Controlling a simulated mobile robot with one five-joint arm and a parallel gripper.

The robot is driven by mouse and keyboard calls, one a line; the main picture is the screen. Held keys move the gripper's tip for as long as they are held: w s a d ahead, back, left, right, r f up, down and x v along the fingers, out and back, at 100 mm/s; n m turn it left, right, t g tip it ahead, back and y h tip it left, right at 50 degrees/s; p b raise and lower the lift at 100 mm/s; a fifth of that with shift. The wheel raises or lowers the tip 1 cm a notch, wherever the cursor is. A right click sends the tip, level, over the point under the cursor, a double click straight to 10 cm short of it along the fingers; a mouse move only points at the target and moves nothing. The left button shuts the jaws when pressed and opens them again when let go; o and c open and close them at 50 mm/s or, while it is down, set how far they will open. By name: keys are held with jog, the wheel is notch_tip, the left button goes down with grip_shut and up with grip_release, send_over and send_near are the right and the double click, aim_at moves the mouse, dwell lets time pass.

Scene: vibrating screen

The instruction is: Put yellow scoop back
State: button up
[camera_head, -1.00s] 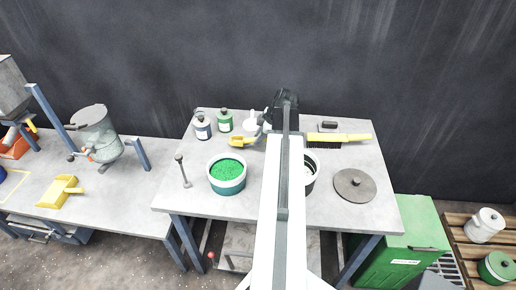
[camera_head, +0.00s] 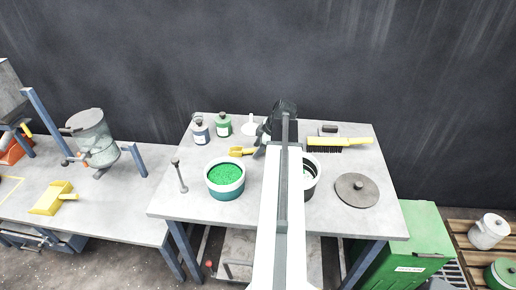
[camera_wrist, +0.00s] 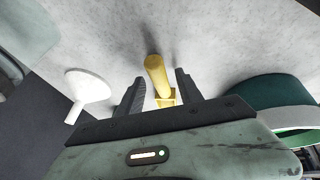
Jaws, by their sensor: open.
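The small yellow scoop (camera_head: 236,151) is on the grey table, just behind the bowl of green granules (camera_head: 226,173). Its handle points right, toward my gripper. In the wrist view the scoop's yellow handle (camera_wrist: 157,75) shows between my gripper's (camera_wrist: 158,88) two dark fingers, with a visible gap on each side. My gripper is open and low over the table. In the head view my arm partly hides it (camera_head: 261,140).
Two bottles (camera_head: 223,127) and a white funnel (camera_head: 250,126) stand behind the scoop; the funnel is also left of my fingers in the wrist view (camera_wrist: 88,86). A pestle-like tool (camera_head: 180,176), a brush (camera_head: 338,142) and a round lid (camera_head: 357,188) are around. A yellow dustpan (camera_head: 48,198) lies on the left table.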

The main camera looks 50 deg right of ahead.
jog(key=a+p+v, duration=0.1)
jog(key=p+v, duration=1)
jog(key=v, duration=0.1)
jog(key=shift+d+r, duration=0.2)
jog(key=shift+d, duration=0.25)
jog(key=shift+w, duration=0.1)
dwell(0.4)
